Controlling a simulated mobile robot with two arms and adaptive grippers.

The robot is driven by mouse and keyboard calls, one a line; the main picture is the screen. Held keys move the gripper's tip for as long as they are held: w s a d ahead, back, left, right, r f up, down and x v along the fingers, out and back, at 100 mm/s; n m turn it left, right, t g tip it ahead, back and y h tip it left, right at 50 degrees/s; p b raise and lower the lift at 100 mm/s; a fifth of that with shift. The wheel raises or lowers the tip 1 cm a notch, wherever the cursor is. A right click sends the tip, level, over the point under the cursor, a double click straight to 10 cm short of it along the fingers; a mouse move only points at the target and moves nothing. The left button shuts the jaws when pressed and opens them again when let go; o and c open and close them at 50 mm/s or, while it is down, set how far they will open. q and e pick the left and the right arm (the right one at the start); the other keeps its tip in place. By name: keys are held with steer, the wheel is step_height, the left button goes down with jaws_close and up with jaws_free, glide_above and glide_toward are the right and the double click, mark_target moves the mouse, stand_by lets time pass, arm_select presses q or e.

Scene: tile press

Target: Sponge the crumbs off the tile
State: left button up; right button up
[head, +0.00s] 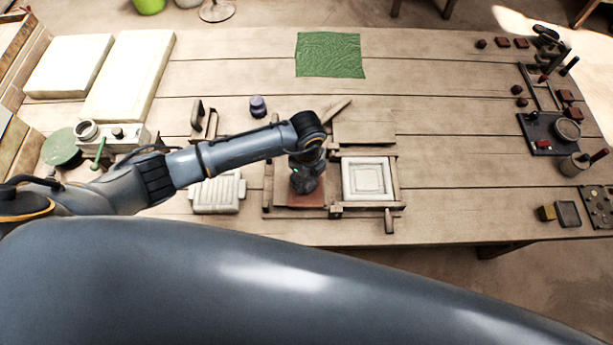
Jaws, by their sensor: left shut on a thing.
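A flat reddish-brown tile (308,200) lies in the left part of a wooden press frame, partly covered by my gripper. My left gripper (304,188) points down, low over the tile. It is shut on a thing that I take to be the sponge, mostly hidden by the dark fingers. I cannot tell whether the sponge touches the tile. Crumbs are too small to make out. My right gripper is not in view.
A pale square mould (367,180) sits in the right part of the press, with a handle (388,220) in front. A ribbed white block (218,192) stands left of it. A green mat (330,55) lies at the back. Tools (552,130) crowd the right; the table between is clear.

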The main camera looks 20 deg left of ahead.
arm_select(q)
steer(key=shift+r+p, duration=2.3)
steer(key=shift+r, duration=0.85)
steer(key=shift+f, duration=0.1)
